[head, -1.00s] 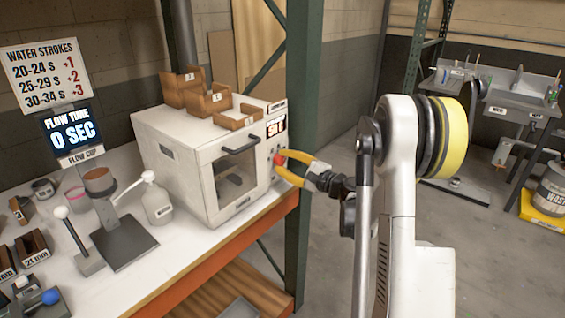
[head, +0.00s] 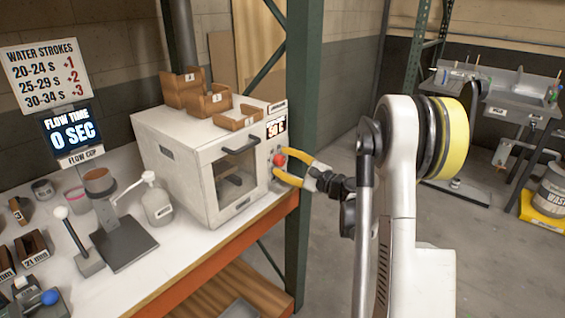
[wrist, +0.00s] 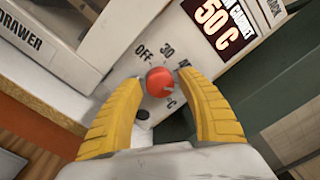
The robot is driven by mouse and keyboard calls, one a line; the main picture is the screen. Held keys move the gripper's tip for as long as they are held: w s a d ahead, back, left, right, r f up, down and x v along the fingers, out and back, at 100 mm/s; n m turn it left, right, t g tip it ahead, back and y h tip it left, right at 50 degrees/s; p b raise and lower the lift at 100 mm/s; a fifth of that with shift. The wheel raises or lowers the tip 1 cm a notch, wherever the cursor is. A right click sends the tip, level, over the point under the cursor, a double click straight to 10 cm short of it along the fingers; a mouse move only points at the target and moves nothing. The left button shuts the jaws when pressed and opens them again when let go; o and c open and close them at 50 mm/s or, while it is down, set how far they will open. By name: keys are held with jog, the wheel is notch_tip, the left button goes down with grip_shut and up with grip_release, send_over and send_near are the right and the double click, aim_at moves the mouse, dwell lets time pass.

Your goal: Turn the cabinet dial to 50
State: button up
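The white cabinet (head: 180,168) stands on the bench with its red dial (head: 279,160) on the right of its front. In the wrist view the red dial (wrist: 158,80) sits between the two yellow fingers of my gripper (wrist: 161,79). The fingers are open, one on each side, with a small gap showing beside the dial. The panel shows OFF, 30 and a further mark partly hidden by the right finger. The cabinet's display (wrist: 215,25) reads 50 C. In the head view my gripper (head: 282,162) reaches the dial from the right.
A green rack post (head: 303,150) stands just right of the cabinet, close to my gripper. The cabinet's door handle (head: 241,145) juts out left of the dial. Wooden trays (head: 238,119) sit on top. A flow cup stand (head: 125,245) and spray bottle (head: 157,203) are left.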

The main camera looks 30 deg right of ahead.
dwell(0.3)
jog(key=v, duration=1.2)
jog(key=shift+a, duration=0.1)
jog(key=shift+a, duration=0.1)
jog(key=s+a+n+g, duration=0.3)
jog(key=a+n+g, duration=0.5)
jog(key=a, duration=1.2)
jog(key=s+a+n+h, duration=0.2)
jog(key=s+n, duration=0.2)
jog(key=s, duration=0.2)
jog(key=s+a+n+g+h, duration=0.1)
jog(key=s+a+n+h, duration=0.1)
jog(key=s+n, duration=0.2)
jog(key=s+a+n+g+h, duration=0.1)
jog(key=s+a+n+h, duration=0.1)
jog(key=s+n, duration=0.3)
jog(key=shift+s+a+f, duration=0.1)
jog(key=shift+s+f, duration=0.05)
jog(key=shift+s, duration=0.5)
jog(key=shift+s+a+f, duration=0.1)
jog(key=shift+s+f, duration=0.05)
jog(key=shift+s, duration=0.55)
